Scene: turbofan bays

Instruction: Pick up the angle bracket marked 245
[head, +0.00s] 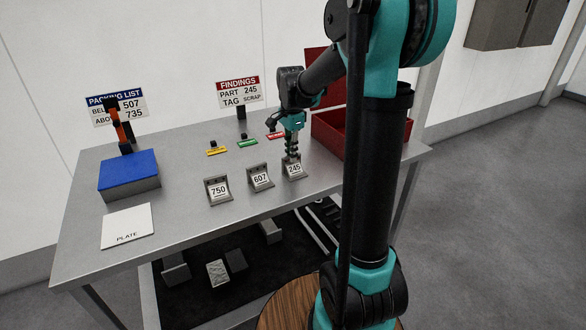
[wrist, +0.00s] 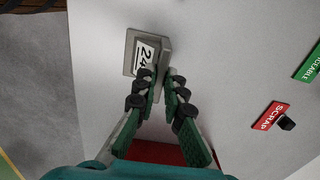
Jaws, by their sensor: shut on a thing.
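The angle bracket marked 245 (head: 294,171) is a small grey bracket with a white number label. It stands at the right end of a row of three brackets near the table's front edge. My gripper (head: 291,157) is directly over it, pointing down. In the wrist view, the bracket (wrist: 148,54) shows part of its label, and my gripper's fingertips (wrist: 163,80) are closed in on its upright part. The bracket appears to be still at table level; any small gap beneath it cannot be told.
Brackets marked 607 (head: 261,178) and 750 (head: 218,190) stand to the left. Yellow, green (head: 247,142) and red SCRAP (wrist: 271,115) tags lie behind. A red bin (head: 335,135) is at the right. A blue-topped box (head: 129,175) and PLATE card (head: 127,226) are at the left.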

